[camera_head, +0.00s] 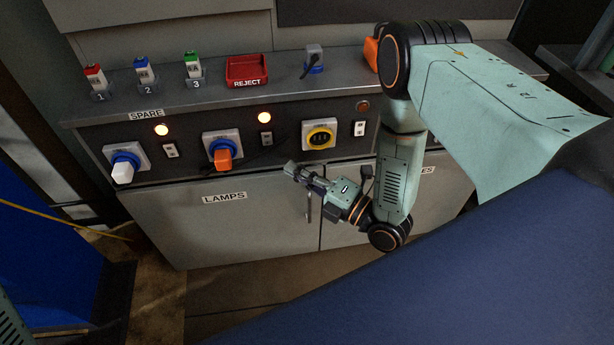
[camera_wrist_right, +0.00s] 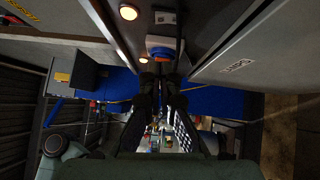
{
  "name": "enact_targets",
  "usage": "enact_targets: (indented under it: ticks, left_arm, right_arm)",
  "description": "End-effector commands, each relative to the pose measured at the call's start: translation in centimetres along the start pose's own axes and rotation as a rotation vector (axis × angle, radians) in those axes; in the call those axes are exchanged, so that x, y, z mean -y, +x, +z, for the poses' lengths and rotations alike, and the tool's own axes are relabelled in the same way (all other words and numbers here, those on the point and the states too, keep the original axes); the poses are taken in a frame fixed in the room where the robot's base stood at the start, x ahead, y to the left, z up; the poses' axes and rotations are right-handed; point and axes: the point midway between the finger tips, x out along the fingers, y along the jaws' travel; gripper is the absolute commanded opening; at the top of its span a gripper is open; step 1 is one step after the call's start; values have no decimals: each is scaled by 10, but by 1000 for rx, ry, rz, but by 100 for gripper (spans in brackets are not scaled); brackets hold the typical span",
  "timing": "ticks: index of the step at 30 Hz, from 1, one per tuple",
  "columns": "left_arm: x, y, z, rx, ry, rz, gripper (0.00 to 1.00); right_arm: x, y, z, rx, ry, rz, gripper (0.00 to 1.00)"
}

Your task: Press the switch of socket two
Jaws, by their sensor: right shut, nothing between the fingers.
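Three sockets sit in a row on the dark panel in the head view. The left socket (camera_head: 127,160) is blue with a white plug, the middle socket (camera_head: 221,147) is blue with an orange plug, and the right socket (camera_head: 319,134) is yellow and black, with no plug seen. Each has a small switch to its right: left switch (camera_head: 171,151), middle switch (camera_head: 268,138), right switch (camera_head: 360,128). The socket labels are too small to read. My right gripper (camera_head: 289,168) is shut and empty, below the middle switch and apart from the panel. Its fingers (camera_wrist_right: 161,82) show in the wrist view. My left gripper is out of view.
Lamps glow above the left (camera_head: 161,130) and middle (camera_head: 264,117) switches; the right lamp (camera_head: 362,106) looks dim. A red REJECT tray (camera_head: 249,70) and several small tagged items stand on the ledge. Grey cabinet doors (camera_head: 235,230) with a handle lie below the panel.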

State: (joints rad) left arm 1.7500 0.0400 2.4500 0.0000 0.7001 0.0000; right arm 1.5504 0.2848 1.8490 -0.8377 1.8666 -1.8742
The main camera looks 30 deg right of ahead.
Motion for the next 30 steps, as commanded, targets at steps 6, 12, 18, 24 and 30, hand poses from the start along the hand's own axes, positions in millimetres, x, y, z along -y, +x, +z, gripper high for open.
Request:
enact_targets:
  ticks: [6,12,18,24,30]
  left_arm:
    - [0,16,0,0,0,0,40]
    - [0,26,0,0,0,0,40]
    - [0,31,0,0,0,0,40]
    - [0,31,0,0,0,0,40]
    - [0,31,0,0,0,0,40]
  right_arm:
    - [2,43,-1,-3,-3,3,0]
    - [1,68,16,4,-2,3,0]
    - [1,79,27,1,0,0,0]
    - [0,81,29,1,0,-1,0]
    - [0,81,29,1,0,-1,0]
